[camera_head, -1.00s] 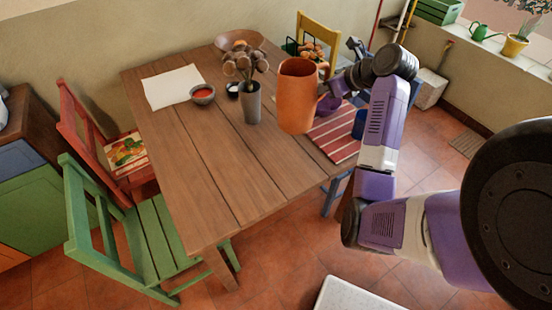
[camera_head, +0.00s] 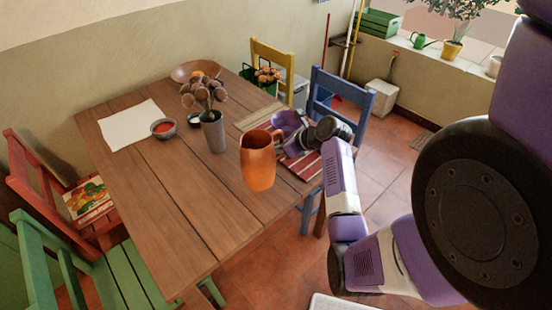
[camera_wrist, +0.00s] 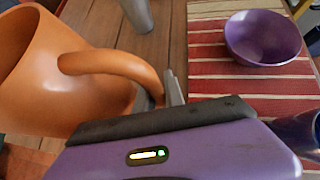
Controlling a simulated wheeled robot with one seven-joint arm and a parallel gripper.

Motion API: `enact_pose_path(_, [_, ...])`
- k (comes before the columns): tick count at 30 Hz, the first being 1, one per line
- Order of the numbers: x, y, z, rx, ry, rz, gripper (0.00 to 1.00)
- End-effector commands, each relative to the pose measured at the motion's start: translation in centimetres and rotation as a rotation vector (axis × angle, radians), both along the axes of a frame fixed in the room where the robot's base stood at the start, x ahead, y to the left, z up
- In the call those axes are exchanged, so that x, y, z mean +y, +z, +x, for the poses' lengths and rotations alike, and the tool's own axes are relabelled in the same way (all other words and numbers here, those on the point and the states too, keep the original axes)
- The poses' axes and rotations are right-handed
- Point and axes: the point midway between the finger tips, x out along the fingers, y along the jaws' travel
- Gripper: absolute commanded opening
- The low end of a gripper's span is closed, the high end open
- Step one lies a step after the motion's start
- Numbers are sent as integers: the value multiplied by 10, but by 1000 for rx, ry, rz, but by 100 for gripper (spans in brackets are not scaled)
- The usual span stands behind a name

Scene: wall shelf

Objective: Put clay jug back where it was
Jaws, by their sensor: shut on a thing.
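The orange clay jug (camera_head: 258,168) is roughly upright over the right part of the wooden table (camera_head: 190,205); I cannot tell whether its base touches the wood. In the wrist view the jug (camera_wrist: 45,85) fills the left side, and its handle (camera_wrist: 115,68) reaches to my gripper (camera_wrist: 170,90). My gripper is shut on the handle, with the grip partly hidden. In the head view my gripper (camera_head: 284,142) is just right of the jug, partly hidden.
A red striped mat (camera_wrist: 215,75) with a purple bowl (camera_wrist: 262,40) lies right of the jug; a dark blue cup (camera_wrist: 300,135) is close to my gripper. A grey vase (camera_head: 214,135) stands left of the jug. The table's front left is clear. A blue chair (camera_head: 340,95) stands behind.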

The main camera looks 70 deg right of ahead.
Motion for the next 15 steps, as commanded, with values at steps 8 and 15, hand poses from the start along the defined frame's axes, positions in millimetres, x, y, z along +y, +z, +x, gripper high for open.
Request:
enact_pose_path(8, [0, -22, 0, -4, -1, 2, 0])
enact_pose_path(15, [-1, -43, 1, -5, -1, -1, 0])
